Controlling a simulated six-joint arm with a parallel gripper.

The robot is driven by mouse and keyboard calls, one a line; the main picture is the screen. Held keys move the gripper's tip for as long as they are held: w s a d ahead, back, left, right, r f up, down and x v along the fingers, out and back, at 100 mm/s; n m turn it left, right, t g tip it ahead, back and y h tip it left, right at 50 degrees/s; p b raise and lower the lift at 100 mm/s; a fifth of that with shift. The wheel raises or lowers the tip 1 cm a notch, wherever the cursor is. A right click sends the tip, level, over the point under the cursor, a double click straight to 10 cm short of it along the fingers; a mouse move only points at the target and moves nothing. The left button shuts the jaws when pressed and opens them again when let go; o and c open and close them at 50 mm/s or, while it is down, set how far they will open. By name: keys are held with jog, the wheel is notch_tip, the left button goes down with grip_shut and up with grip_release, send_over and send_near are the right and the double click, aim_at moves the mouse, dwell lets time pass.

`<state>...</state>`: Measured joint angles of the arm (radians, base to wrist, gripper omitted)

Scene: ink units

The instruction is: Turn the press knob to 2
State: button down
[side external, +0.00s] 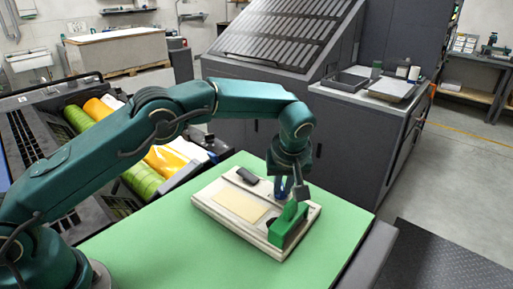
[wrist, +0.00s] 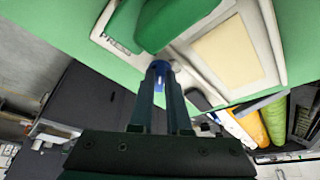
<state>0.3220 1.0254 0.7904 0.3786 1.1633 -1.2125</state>
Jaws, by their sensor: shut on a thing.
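A cream ink unit (side external: 215,211) with a pale yellow panel (side external: 238,205) lies on the green worktop (side external: 140,243). A green block (side external: 290,224) stands on its right part, and a black piece (side external: 247,175) sits at its back edge. My gripper (side external: 288,190) points down at the back right of the unit. In the wrist view my gripper (wrist: 162,79) is shut on a small blue knob (wrist: 158,68) between its fingertips. The knob is mostly hidden by the fingers, and no number or pointer on it can be read.
The green block (wrist: 176,20) is close to my fingertips. Yellow and green rollers (side external: 165,160) lie beyond the worktop's left side. A large dark grey machine (side external: 285,50) stands behind. The front left of the worktop is clear.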

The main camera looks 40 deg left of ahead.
jog(key=m, duration=0.1)
jog(key=m+h, duration=0.1)
jog(key=m, duration=0.2)
jog(key=shift+s+a+t, duration=0.2)
jog(key=shift+a+t, duration=0.1)
jog(key=shift+a+m+h, duration=0.15)
jog(key=shift+m+h, duration=0.3)
jog(key=shift+m, duration=0.5)
jog(key=shift+a+m+h, duration=0.1)
jog(key=shift+m+h, duration=0.35)
jog(key=shift+m, duration=0.5)
jog(key=shift+t, duration=0.3)
jog(key=c, duration=0.9)
grip_release()
jog(key=shift+r, duration=0.15)
jog(key=shift+v, duration=2.45)
